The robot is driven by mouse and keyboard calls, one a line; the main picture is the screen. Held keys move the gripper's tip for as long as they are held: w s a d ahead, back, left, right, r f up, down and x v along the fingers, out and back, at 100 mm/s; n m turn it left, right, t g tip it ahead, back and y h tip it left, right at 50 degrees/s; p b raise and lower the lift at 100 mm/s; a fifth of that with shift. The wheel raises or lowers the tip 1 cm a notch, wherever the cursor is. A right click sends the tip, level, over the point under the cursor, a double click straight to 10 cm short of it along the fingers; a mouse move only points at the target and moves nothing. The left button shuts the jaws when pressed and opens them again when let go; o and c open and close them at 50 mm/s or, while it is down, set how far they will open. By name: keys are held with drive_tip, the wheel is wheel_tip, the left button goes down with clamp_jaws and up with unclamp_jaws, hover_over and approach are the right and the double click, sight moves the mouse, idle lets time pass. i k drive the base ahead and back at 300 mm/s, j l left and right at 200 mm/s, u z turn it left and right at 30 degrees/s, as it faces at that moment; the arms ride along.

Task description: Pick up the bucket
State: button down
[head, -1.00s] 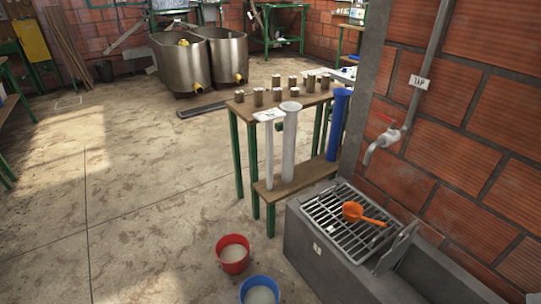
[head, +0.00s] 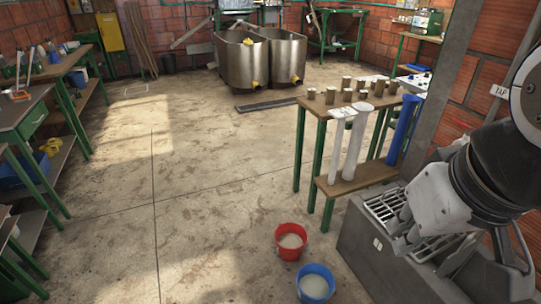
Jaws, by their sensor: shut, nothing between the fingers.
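A red bucket (head: 291,250) stands upright on the concrete floor at the lower middle of the head view. A blue bucket (head: 315,291) stands just in front of it, close to the picture's bottom edge. Both hold something pale. My gripper (head: 399,238) is at the right, in front of the grey sink. It looks shut and empty, and it is apart from both buckets, to their right. My arm covers much of the sink and tap area.
A wooden bench with green legs (head: 328,106) holds several small cylinders, with tall tubes below. The grey sink (head: 362,250) borders the buckets on the right. Workbenches (head: 64,72) line the left. Metal tanks (head: 272,62) stand at the back. The middle floor is clear.

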sight(290, 238)
drive_tip(key=i+j+z, duration=0.25)
drive_tip(key=i+j, duration=0.45)
drive_tip(key=i+j+z, duration=0.25)
drive_tip(key=i+j, duration=0.5)
drive_tip(key=j, duration=0.1)
